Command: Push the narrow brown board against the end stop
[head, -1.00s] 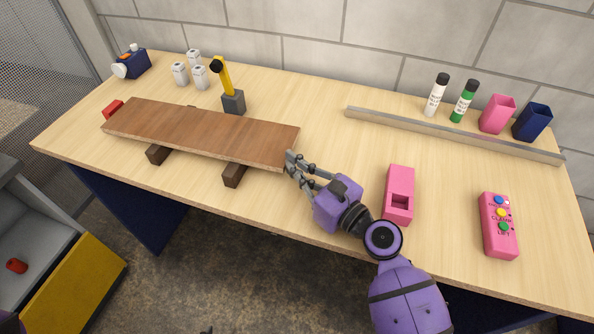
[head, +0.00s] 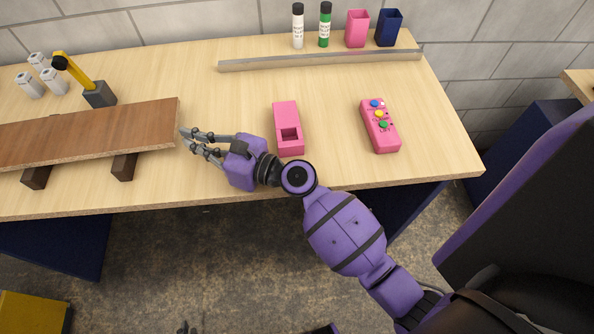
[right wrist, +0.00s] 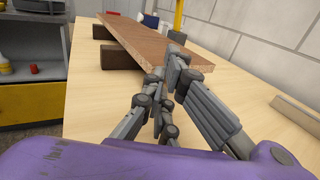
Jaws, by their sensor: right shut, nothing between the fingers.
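The narrow brown board (head: 90,132) lies across two dark brown blocks, its left part cut off by the head view's edge. My right gripper (head: 184,138) is shut and empty, its fingertips close to the board's right end. Whether they touch it I cannot tell. In the right wrist view the board (right wrist: 150,45) runs away from the fingers (right wrist: 166,75), which hide part of its near end. The end stop does not show in the head view now.
The dark blocks (head: 124,167) stand near the table's front edge. A yellow-armed clamp (head: 99,95) stands behind the board. A pink box (head: 287,115) and a pink button unit (head: 381,128) lie to the right. A metal rail (head: 320,60) runs behind them.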

